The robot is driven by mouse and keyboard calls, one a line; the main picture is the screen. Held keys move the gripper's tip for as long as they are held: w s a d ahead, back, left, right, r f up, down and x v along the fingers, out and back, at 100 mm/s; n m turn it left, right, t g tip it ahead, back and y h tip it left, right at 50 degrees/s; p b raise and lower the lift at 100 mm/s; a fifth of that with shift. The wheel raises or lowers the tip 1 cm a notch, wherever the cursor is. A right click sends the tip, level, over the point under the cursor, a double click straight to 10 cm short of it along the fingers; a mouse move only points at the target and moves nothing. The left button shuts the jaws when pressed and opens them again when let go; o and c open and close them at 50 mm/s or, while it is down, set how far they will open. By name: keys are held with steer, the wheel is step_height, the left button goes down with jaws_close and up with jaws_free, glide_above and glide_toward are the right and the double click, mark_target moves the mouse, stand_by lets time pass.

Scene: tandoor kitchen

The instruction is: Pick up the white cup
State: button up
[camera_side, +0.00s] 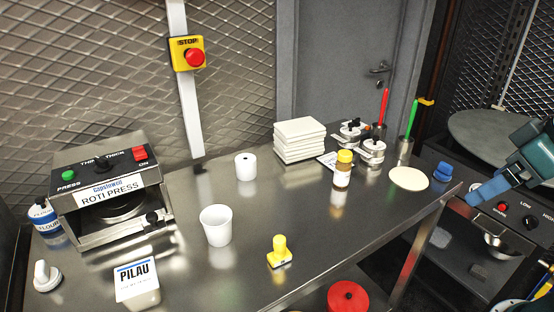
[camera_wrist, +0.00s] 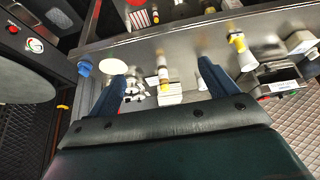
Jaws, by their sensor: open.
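The white cup (camera_side: 216,225) stands upright on the steel table, left of the middle in the side view. It is open at the top, and nothing touches it. My gripper (camera_side: 484,192) is at the far right of the side view, beyond the table's right end and well away from the cup. In the wrist view its two blue fingers (camera_wrist: 162,70) are spread apart with nothing held between them.
A yellow stamp (camera_side: 279,253), a white roll (camera_side: 246,166) and a PILAU box (camera_side: 137,283) stand around the cup. The roti press (camera_side: 108,195) is to its left. Plates (camera_side: 299,140), a yellow-lidded jar (camera_side: 343,168) and a flatbread (camera_side: 409,178) lie towards my gripper.

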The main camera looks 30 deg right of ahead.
steer(key=w+a+r+n+y, duration=0.25)
steer(key=w+a+n, duration=0.2)
steer(key=w, duration=0.55)
steer(key=n+g+y, duration=0.3)
steer(key=n+y, duration=0.1)
steer(key=n, duration=0.5)
glide_above(224, 210)
steer(key=s+d, duration=0.4)
step_height(224, 210, down, 12)
steer(key=shift+a+r, duration=0.15)
steer(key=shift+w, duration=0.1)
steer(key=shift+x, duration=4.25)
steer(key=shift+f, duration=0.2)
steer(key=shift+x, duration=2.45)
